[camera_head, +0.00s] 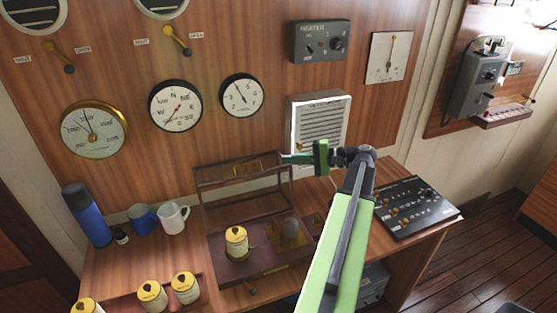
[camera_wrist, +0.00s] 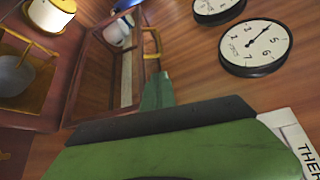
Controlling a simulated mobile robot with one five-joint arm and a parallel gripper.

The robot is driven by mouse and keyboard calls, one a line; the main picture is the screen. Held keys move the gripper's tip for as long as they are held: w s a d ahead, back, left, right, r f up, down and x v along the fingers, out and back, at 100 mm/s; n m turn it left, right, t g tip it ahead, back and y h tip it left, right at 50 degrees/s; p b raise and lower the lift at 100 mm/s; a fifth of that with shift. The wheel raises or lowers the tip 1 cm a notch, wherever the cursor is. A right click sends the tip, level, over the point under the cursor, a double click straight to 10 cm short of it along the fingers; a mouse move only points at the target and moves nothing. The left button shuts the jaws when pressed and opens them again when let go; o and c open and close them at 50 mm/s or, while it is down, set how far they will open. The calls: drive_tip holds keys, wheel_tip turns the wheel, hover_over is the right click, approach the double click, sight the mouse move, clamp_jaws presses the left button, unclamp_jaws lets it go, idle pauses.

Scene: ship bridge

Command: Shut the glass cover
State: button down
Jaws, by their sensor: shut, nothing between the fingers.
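The glass cover (camera_head: 197,185) is a dark wooden frame with clear panes. It stands raised at the back of a brown case (camera_head: 232,275), with a brass handle (camera_head: 248,167) on it. In the wrist view the cover (camera_wrist: 72,92) and its handle (camera_wrist: 152,44) show at the upper middle. My gripper (camera_head: 290,158) is shut and empty, at the upper right corner of the cover. Its tip (camera_wrist: 158,92) appears close beside the frame; whether it touches I cannot tell. A yellow-labelled tin (camera_head: 236,241) and a brass holder (camera_head: 290,237) stand in the open case.
A blue flask (camera_head: 87,217), a blue mug (camera_head: 143,217) and a white jug (camera_head: 173,219) stand left of the case. Several tins (camera_head: 185,288) stand in front. A dark switch panel (camera_head: 415,207) lies at right. Gauges and a white louvred box (camera_head: 321,120) are on the wall.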

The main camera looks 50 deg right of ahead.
sight(266, 167)
drive_tip(key=b+x, duration=0.1)
drive_tip(key=x, duration=0.7)
drive_tip(key=shift+w+a, duration=0.1)
drive_tip(key=shift+a, duration=0.05)
